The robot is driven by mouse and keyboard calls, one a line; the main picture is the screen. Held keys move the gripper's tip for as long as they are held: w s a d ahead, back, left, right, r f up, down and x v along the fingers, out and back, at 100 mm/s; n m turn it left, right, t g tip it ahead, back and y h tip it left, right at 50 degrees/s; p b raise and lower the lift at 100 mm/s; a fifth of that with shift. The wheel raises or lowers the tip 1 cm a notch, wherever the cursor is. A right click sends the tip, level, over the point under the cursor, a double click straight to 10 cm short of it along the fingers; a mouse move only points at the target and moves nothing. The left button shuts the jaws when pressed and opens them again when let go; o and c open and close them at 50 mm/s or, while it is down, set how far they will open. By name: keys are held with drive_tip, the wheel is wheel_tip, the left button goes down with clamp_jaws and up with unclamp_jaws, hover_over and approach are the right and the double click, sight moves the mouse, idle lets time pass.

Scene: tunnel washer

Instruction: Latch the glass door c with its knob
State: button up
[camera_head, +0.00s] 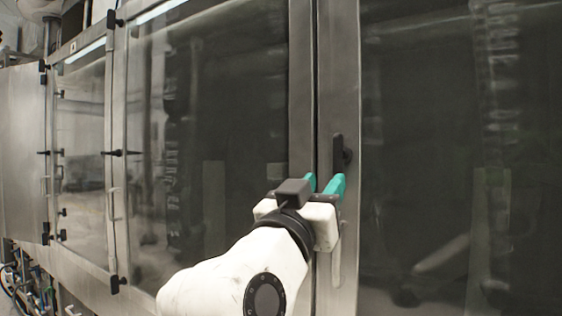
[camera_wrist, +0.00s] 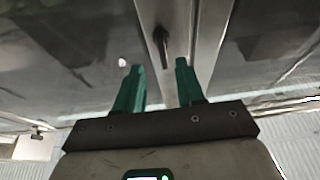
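A dark, upright knob (camera_head: 341,153) sits on the metal strip between two large glass panels. In the wrist view the knob (camera_wrist: 162,45) stands just beyond my fingertips, in line with the gap between them. My gripper (camera_head: 325,183) is just below the knob in the head view, its green fingers apart and nothing held. In the wrist view my gripper (camera_wrist: 160,67) is open. The right glass door (camera_head: 440,130) and the left glass door (camera_head: 210,120) both look flush with the frame. No label shows which is door c. I cannot tell if the fingers touch the knob.
A vertical metal handle (camera_head: 337,255) is on the strip below, partly behind my gripper. Farther left are a smaller glass door (camera_head: 82,150) with black latches and a metal panel (camera_head: 22,150) standing out. Pipes and cables (camera_head: 25,285) are at the lower left.

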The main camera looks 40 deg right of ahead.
sight(335, 150)
drive_tip(key=w+d+r+p, duration=0.1)
drive_tip(key=d+r, duration=0.1)
drive_tip(key=w+d+r+p, duration=0.1)
drive_tip(key=d, duration=0.1)
drive_tip(key=w+d+r+p, duration=0.1)
drive_tip(key=d+r, duration=0.1)
drive_tip(key=d, duration=0.1)
drive_tip(key=shift+w+d+r+p, duration=0.1)
drive_tip(key=shift+w+r+p, duration=0.05)
drive_tip(key=shift+r+p, duration=0.2)
drive_tip(key=shift+w+d+r, duration=0.1)
drive_tip(key=shift+w+d, duration=0.1)
drive_tip(key=shift+d, duration=0.4)
drive_tip(key=shift+c, duration=0.2)
clamp_jaws()
